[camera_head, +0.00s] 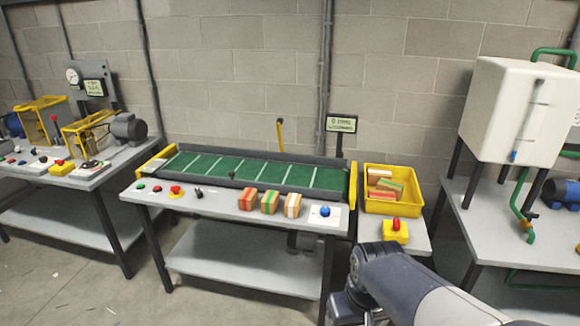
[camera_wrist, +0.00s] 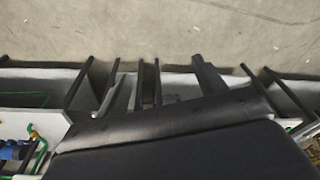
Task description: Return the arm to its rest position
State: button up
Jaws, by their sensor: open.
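My arm (camera_head: 420,285) reaches in from the lower right in the head view, in front of the conveyor table and the small side table. Its far end is dark and partly hidden, so the fingers do not show clearly there. In the wrist view my gripper (camera_wrist: 161,84) shows two grey fingers standing apart beyond a large dark body. I see nothing held between them. Behind them are bare floor and table legs.
A green conveyor (camera_head: 255,172) stands on a grey table with buttons and several striped blocks (camera_head: 270,202). A yellow bin (camera_head: 392,208) holds blocks beside a red button box (camera_head: 396,231). A white tank (camera_head: 510,110) stands right.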

jog(key=shift+m+t, duration=0.3)
jog(key=shift+m, duration=0.2)
jog(key=s, duration=0.1)
jog(key=s+d+r+p, duration=0.1)
jog(key=s, duration=0.1)
jog(key=s+d+r+p, duration=0.1)
jog(key=shift+s, duration=0.3)
jog(key=shift+s+f, duration=0.1)
jog(key=shift+f, duration=0.05)
